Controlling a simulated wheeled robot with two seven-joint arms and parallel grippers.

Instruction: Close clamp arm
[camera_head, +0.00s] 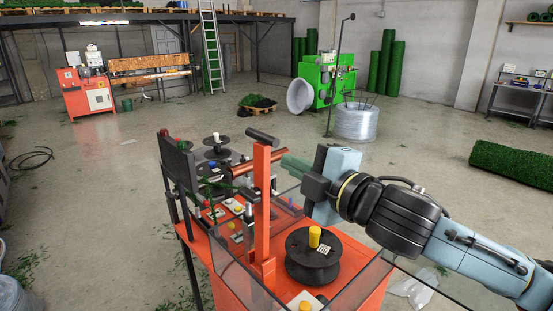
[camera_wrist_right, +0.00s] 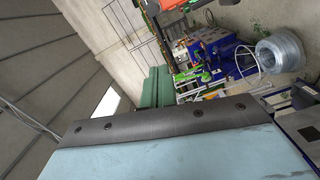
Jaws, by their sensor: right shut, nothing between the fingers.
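The orange-red wire twisting machine (camera_head: 225,262) stands in the middle of the head view. An upright orange arm with a black bar across its top (camera_head: 262,190) rises from it; I take this as the clamp arm, and it stands vertical. My right gripper (camera_head: 312,186) comes in from the right, just right of the upright arm and above the machine. It is shut and empty. A gap shows between it and the arm in the picture; depth is hard to judge. The right wrist view shows mostly my own gripper housing, not the clamp arm. My left gripper is out of view.
A black spool with a yellow knob (camera_head: 313,257) sits on the machine's front. Clear panels edge the machine. The floor around is mostly free.

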